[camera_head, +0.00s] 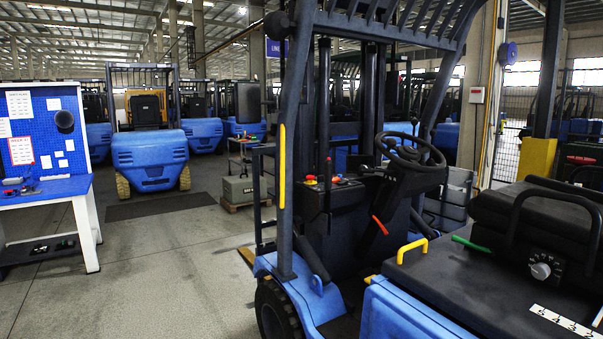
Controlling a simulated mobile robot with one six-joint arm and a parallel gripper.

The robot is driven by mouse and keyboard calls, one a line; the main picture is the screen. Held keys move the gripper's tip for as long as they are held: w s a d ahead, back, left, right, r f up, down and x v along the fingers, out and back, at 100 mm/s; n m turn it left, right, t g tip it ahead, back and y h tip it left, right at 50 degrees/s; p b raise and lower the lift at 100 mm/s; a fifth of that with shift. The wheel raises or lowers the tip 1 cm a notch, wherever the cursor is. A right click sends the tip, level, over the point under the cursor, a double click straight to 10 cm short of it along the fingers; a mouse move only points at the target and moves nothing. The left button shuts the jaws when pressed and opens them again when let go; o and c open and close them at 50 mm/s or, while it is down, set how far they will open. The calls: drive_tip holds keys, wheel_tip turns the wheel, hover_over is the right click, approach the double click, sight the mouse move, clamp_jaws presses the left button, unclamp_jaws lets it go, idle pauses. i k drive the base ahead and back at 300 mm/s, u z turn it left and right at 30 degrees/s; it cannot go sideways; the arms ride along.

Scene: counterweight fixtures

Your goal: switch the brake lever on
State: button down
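A blue and black forklift (320,302) fills the right half of the view. Below its steering wheel (411,152) a lever with an orange-red grip (380,225) sticks out at a slant; it may be the brake lever, but no label shows. A small red-topped lever (328,170) stands by the dash panel. A yellow handle (412,250) and a green grip (470,244) lie nearer, by the seat deck. Whether any lever is on or off cannot be told. My gripper is not in view.
A black seat (540,220) and a dial knob (541,270) are at right. The front post (296,140) rises beside the cab opening. A blue workbench (45,193) stands at left. Concrete floor (165,265) between bench and forklift is clear. More forklifts (150,155) stand behind.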

sight(329, 163)
drive_tip(key=u, duration=0.45)
drive_tip(key=i, duration=0.55)
drive_tip(key=u, duration=0.75)
drive_tip(key=i, duration=0.55)
drive_tip(key=u, duration=0.35)
